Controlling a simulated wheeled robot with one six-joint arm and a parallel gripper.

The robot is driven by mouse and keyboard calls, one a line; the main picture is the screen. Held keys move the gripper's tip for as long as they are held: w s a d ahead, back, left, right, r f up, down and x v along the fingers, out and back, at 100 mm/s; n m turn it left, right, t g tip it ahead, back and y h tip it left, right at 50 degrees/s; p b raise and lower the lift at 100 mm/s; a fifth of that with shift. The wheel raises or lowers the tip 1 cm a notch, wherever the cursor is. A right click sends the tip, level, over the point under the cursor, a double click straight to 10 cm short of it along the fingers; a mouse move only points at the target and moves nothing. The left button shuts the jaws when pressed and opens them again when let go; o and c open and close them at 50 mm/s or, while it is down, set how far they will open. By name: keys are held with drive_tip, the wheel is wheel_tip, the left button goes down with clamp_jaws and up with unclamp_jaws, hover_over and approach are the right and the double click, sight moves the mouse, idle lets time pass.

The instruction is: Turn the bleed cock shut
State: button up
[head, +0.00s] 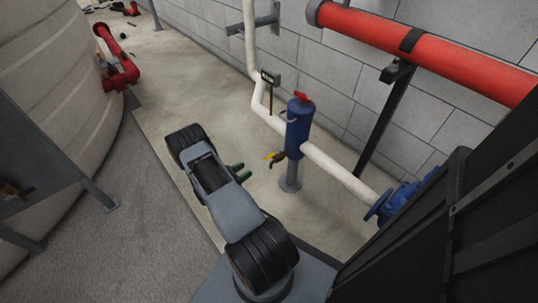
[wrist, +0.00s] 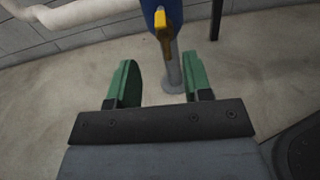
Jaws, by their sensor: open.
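A small brass cock with a yellow lever (head: 271,156) sticks out from the lower side of an upright blue cylinder (head: 298,130). In the wrist view the yellow lever (wrist: 163,28) hangs roughly downward in front of the blue body, at top centre. My gripper (head: 241,172) is open and empty, its green fingers apart and pointing toward the cock. In the wrist view the gripper (wrist: 160,75) shows the lever beyond and between its fingertips, not touching. The cylinder's far side is hidden.
A red handle (head: 303,97) tops the cylinder, which stands on a grey post (head: 291,176). A white pipe (head: 340,172) runs through to a blue flanged part (head: 392,203). A small gauge box (head: 271,77) stands behind. A thick red pipe (head: 440,57) follows the wall.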

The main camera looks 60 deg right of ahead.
sight(269, 156)
drive_tip(key=shift+n, duration=0.3)
drive_tip(key=b+x, duration=0.1)
drive_tip(key=x, duration=0.3)
drive_tip(key=b+x, duration=0.1)
drive_tip(key=x, duration=0.4)
drive_tip(key=b+x, duration=0.1)
drive_tip(key=x, duration=0.4)
drive_tip(key=shift+f, duration=0.3)
drive_tip(key=shift+c, duration=0.2)
clamp_jaws()
